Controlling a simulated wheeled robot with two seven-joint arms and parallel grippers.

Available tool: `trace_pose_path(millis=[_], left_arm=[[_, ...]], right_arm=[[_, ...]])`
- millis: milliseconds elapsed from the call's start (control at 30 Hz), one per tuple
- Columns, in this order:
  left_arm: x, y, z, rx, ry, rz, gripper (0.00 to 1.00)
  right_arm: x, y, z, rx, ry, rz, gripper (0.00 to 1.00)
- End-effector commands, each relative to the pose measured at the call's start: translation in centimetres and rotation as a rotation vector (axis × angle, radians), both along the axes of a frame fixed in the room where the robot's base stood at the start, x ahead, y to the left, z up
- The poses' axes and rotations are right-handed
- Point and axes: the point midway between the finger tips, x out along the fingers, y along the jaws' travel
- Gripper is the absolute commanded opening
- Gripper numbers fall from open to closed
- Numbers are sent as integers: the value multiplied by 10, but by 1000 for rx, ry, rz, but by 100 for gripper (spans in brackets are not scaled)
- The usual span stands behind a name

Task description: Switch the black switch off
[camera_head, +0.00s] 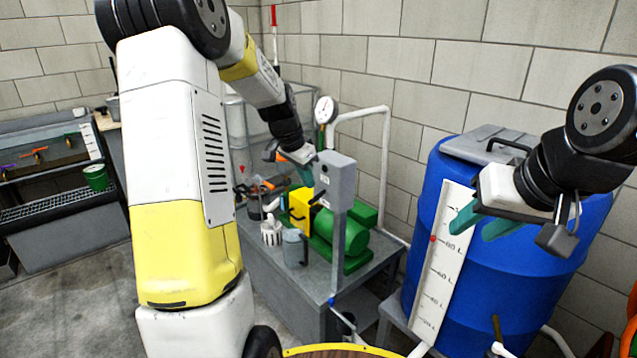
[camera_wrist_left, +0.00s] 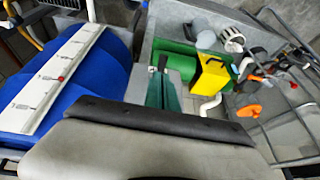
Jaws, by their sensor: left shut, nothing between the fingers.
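A grey switch box (camera_head: 335,180) stands on a post in the middle of the head view. A small black switch (camera_head: 317,197) juts from its left side, low down. My left gripper (camera_head: 304,170) is beside the box, a little above the black switch. In the left wrist view, its teal fingers (camera_wrist_left: 162,92) are together and empty. A small black piece, seemingly the switch (camera_wrist_left: 163,62), shows just beyond the fingertips; I cannot tell if they touch. My right gripper (camera_head: 483,222) hangs in front of the blue barrel, its teal fingers apart and empty.
Behind and below the box, a metal table (camera_head: 265,265) holds a green pump (camera_head: 352,238), a yellow part (camera_head: 299,208) and a grey mug (camera_head: 294,247). A blue barrel (camera_head: 505,290) with a white scale stands right. A pressure gauge (camera_head: 325,109) is behind the box.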

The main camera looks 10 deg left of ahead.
Motion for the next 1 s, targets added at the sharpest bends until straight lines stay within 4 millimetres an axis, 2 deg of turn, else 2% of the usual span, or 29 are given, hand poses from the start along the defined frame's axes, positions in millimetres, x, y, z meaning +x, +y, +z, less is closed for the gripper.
trace_pose_path(millis=[67,433,633,1000], left_arm=[[-1,-5,18,1,-6,-3,0],[-52,28,70,0,-3,2,0],[-63,34,81,0,0,-1,0],[-65,35,82,-1,1,0,0]], right_arm=[[0,0,0,0,0,0,39],[0,0,0,0,0,0,39],[0,0,0,0,0,0,39],[0,0,0,0,0,0,39]])
